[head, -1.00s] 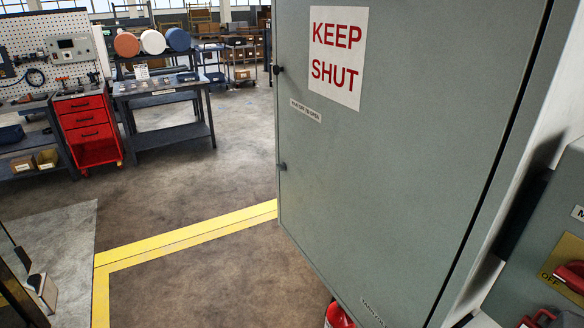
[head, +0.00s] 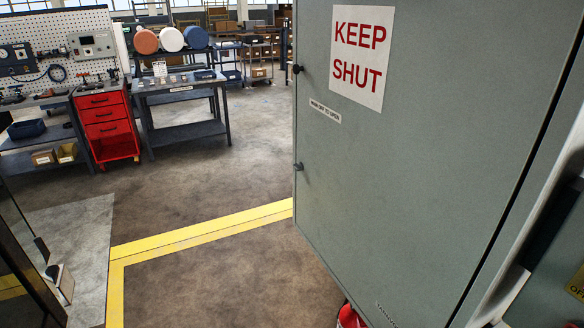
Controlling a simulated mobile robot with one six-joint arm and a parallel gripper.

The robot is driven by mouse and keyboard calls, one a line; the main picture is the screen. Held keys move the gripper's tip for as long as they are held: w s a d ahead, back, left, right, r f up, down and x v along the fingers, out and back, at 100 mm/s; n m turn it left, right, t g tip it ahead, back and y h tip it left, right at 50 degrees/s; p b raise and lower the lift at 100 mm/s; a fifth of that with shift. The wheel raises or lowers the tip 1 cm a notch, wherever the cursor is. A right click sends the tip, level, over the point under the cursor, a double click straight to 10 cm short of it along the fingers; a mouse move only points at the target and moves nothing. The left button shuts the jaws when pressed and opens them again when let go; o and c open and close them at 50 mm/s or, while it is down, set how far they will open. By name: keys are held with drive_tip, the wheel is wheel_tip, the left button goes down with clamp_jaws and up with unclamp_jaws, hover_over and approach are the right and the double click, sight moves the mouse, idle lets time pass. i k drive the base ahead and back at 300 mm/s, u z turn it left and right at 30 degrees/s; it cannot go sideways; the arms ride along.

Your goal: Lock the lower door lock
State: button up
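A grey-green cabinet door (head: 420,190) fills the right half of the head view and stands swung out at an angle. It bears a sign reading "KEEP SHUT" (head: 361,57). A small dark lower lock (head: 299,167) sits on the door's left edge, about halfway down. A similar dark upper lock (head: 297,69) is above it on the same edge. The lower lock is too small to tell how it is turned. My gripper is not in view.
A red fire extinguisher (head: 350,317) shows partly below the door. A red drawer cabinet (head: 106,126) and workbench (head: 181,110) stand at the back left. A yellow floor line (head: 200,235) crosses open floor left of the door. A dark panel stands at the lower left.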

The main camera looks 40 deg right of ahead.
sight(298, 167)
drive_tip(key=u, duration=0.05)
drive_tip(key=i, duration=1)
drive_tip(key=z, duration=0.05)
